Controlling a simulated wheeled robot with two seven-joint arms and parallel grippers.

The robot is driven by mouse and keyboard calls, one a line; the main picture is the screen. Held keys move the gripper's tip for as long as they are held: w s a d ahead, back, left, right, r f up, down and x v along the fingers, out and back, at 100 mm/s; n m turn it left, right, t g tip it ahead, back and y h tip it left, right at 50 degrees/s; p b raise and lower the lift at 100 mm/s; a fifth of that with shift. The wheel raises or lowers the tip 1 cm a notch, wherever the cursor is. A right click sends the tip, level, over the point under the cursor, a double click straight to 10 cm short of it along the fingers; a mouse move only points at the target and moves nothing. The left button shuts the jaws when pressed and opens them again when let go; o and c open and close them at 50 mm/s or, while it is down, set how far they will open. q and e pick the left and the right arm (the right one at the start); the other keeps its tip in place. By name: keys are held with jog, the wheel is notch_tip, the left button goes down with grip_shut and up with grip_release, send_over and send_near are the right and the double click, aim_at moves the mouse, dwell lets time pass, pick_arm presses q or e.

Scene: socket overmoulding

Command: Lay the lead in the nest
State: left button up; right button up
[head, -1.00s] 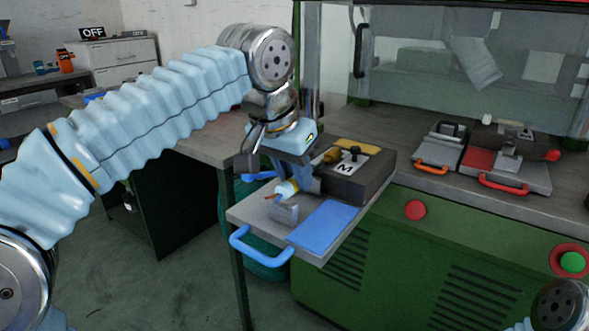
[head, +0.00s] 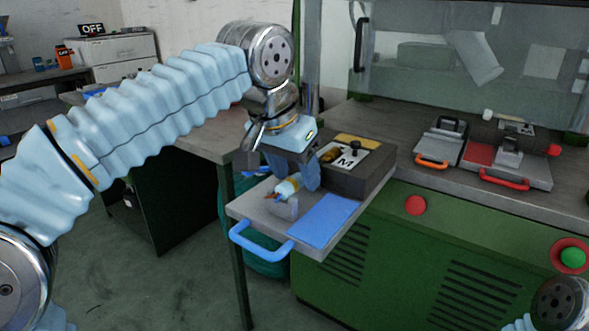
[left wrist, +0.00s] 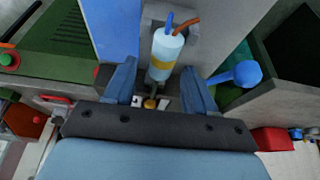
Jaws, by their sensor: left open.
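The lead has a pale blue-white body (head: 288,187) with a yellow band and blue and orange wire ends. It lies over the slide plate (head: 247,204), beside a small grey upright bracket (head: 287,210) that I take for part of the nest. In the left wrist view the lead (left wrist: 166,52) lies between my fingers, its dark tail running back under the gripper. My left gripper (left wrist: 159,68) is open, one finger on each side of the lead, with gaps visible. It also shows in the head view (head: 292,180). How deep the lead sits is hidden. My right gripper is out of view.
A dark block marked M (head: 358,178) stands behind the gripper. A blue pad (head: 322,220) and blue handle (head: 262,246) are at the plate's front. Fixtures with orange (head: 432,162) and red (head: 505,184) handles stand on the bench at right.

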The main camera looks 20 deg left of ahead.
pick_arm(q)
jog(key=p+v, duration=0.4)
jog(key=v, duration=0.9)
jog(key=shift+r, duration=0.4)
